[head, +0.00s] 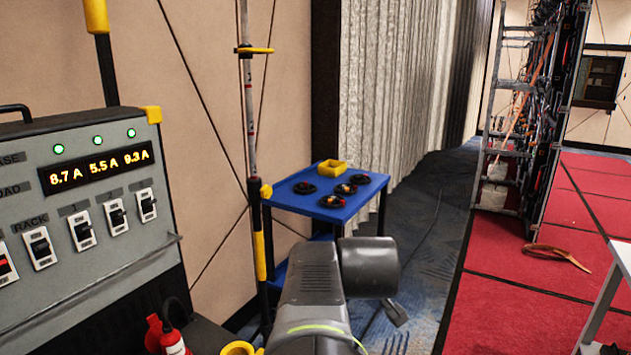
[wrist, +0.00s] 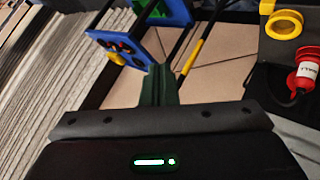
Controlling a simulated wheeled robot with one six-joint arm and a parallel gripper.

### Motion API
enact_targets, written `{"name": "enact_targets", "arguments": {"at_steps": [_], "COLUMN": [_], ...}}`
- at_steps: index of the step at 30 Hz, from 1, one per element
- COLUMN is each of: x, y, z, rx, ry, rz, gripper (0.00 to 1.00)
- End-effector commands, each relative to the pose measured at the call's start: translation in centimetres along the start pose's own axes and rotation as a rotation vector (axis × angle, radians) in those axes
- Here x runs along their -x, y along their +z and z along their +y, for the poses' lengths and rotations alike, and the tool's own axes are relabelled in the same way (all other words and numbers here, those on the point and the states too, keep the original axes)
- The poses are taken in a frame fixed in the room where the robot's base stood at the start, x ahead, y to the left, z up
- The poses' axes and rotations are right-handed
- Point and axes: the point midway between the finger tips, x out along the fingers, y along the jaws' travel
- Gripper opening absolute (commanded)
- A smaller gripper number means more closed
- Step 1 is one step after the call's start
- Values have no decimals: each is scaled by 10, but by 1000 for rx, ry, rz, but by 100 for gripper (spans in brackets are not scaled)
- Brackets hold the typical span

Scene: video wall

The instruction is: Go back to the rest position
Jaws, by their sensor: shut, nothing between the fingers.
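My gripper (wrist: 157,72) shows in the wrist view as dark green fingers, closed together with nothing held between them. It points towards the tan wall panels, with the blue cart beyond it. In the head view my arm reaches forward at the bottom middle, in front of the blue cart (head: 322,206). The fingers cannot be made out clearly there. The cart also shows tilted at the top of the wrist view (wrist: 115,40).
A pole (head: 250,130) stands near the cart.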

Motion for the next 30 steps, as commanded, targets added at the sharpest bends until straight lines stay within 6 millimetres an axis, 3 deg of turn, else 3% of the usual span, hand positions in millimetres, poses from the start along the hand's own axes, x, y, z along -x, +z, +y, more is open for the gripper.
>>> {"name": "enact_targets", "arguments": {"at_steps": [7, 23, 30], "x": [-5, -6, -8], "y": [13, 17, 30], "z": [-21, -26, -42], "rx": [-15, -19, -37], "ry": [-59, -74, -121], "rz": [-39, -52, -98], "gripper": [0, 0, 0]}}
